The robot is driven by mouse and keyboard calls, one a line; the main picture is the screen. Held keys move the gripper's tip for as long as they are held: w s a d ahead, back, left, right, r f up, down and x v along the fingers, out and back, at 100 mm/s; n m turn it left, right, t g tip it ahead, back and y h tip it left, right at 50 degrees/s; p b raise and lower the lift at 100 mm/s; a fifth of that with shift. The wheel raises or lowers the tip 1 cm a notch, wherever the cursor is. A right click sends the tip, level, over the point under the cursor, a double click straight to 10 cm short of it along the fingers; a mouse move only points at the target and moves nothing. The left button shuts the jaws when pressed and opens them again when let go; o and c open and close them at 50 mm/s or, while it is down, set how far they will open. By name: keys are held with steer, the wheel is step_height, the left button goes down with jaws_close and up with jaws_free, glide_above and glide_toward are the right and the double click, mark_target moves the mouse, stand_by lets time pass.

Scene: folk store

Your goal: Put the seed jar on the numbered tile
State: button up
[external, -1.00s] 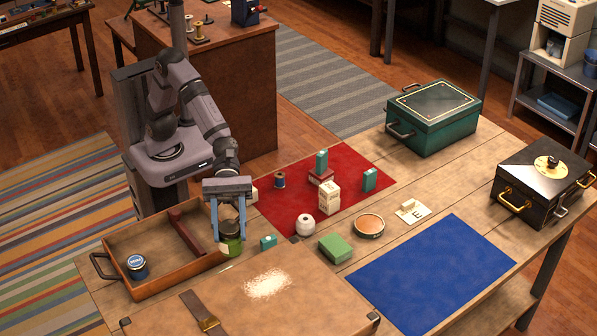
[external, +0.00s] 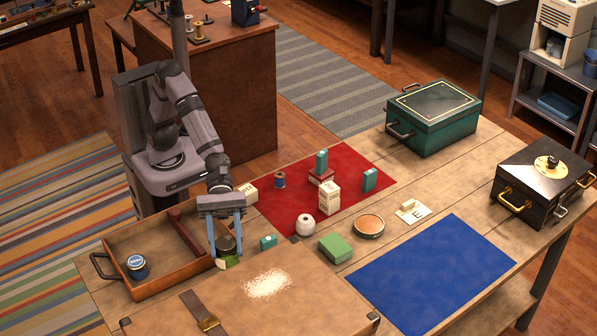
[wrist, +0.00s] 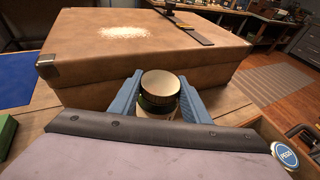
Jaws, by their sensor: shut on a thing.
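My gripper (external: 226,242) is shut on a green jar (external: 227,263), at the right end of the wooden tray and behind the leather case. In the wrist view the jar (wrist: 160,95) sits between the blue fingers, with a pale round top and a dark rim. Its label cannot be read, and its lower part is largely hidden. Another jar (external: 137,266) with a blue lettered lid stands in the tray. A small pale tile (external: 413,213) with a mark like an "E" lies right of the round tin, a cream piece on its back edge.
The leather case (external: 250,305) fills the front. The wooden tray (external: 113,262) has a divider. A green box (external: 335,248), a round tin (external: 369,226), a white ball (external: 305,225) and small boxes stand between gripper and tile. The blue mat (external: 435,275) is clear.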

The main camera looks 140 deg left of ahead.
mark_target(227, 255)
steer(key=shift+f, duration=1.9)
steer(key=shift+f+b, duration=0.1)
steer(key=shift+b, duration=0.25)
steer(key=o, duration=1.2)
steer(key=v, duration=1.2)
steer(key=shift+r, duration=0.25)
